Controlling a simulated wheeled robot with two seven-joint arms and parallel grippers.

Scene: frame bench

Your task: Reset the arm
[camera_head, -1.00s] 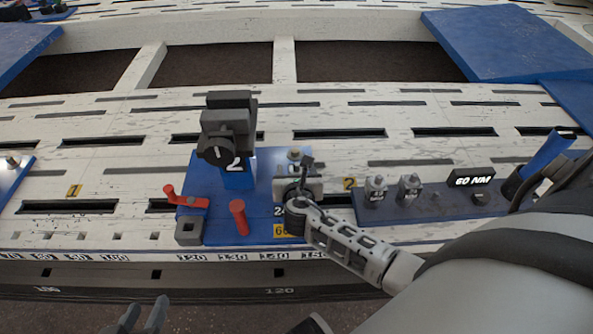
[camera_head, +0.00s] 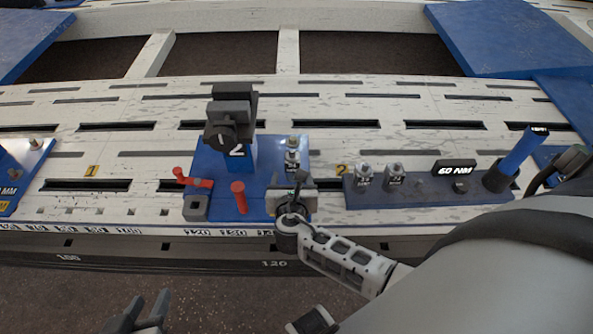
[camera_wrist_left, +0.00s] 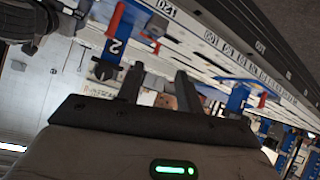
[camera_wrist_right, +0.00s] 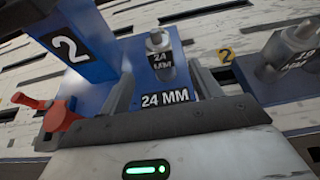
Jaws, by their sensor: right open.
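My right arm (camera_head: 345,262) reaches in from the lower right. Its gripper (camera_head: 294,188) is over the front of the blue station-2 plate (camera_head: 215,168). In the right wrist view the right gripper (camera_wrist_right: 160,88) is open and empty. A grey socket marked 24 MM (camera_wrist_right: 160,58) stands upright beyond its fingertips, and shows in the head view (camera_head: 292,152). My left gripper (camera_head: 148,312) is low at the bottom left, in front of the bench. In the left wrist view its fingers (camera_wrist_left: 158,84) are apart with nothing held.
The plate carries a blue post marked 2 (camera_head: 238,153) with a dark head, and red handles (camera_head: 239,196). A dark blue tray (camera_head: 420,190) at right holds more sockets, a 60 NM display (camera_head: 455,167) and a blue-handled tool (camera_head: 518,152). The slotted bench has an edge at front.

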